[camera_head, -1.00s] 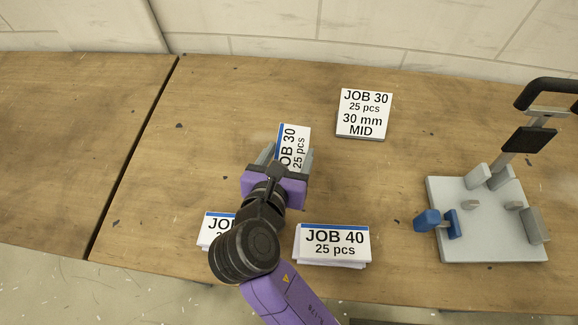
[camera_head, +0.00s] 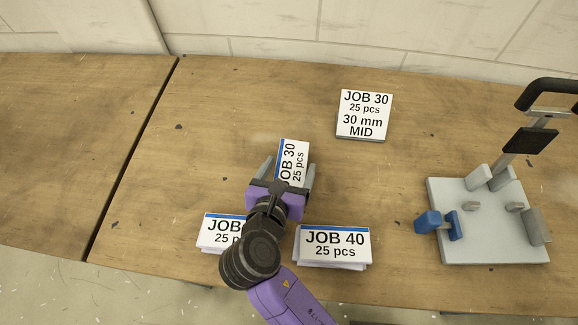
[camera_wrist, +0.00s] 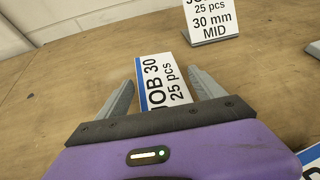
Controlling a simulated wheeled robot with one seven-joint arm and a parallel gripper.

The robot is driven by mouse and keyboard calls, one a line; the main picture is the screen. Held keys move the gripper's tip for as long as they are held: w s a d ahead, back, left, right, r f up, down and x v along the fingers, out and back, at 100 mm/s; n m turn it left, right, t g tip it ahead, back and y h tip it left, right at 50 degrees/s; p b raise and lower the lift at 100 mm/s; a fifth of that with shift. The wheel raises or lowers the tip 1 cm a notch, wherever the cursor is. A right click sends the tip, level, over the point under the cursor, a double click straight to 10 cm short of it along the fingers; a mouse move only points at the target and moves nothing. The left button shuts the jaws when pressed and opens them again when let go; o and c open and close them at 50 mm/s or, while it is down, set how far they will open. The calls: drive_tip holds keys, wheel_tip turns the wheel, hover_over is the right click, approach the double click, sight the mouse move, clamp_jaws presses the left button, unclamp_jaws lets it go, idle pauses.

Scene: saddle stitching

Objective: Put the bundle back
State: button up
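The bundle (camera_head: 292,160) is a white stack with a blue stripe, marked JOB 30, 25 pcs. It lies between the two grey fingers of my gripper (camera_head: 290,167), its printed face up. In the wrist view the bundle (camera_wrist: 163,83) sits between the fingers, very close to both; thin gaps seem to show at its sides, and the contact itself is not clear. Its near end is hidden by my gripper. I cannot tell how far it is above the table. A sign (camera_head: 363,116) reading JOB 30, 25 pcs, 30 mm MID stands beyond it, to the right.
A JOB 40 stack (camera_head: 333,245) lies at the near right. Another labelled stack (camera_head: 219,230) lies at the near left, partly behind my arm. A grey stapling device (camera_head: 490,240) with a black lever and blue clamp stands at the right. The wooden table (camera_head: 210,110) is clear at the back left.

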drive_tip(key=shift+o, duration=0.4)
drive_tip(key=shift+s+r, duration=0.1)
drive_tip(key=shift+r, duration=0.05)
drive_tip(key=v, duration=1.1)
drive_tip(key=shift+s+r, duration=0.2)
drive_tip(key=shift+s, duration=0.15)
drive_tip(key=shift+a, duration=0.15)
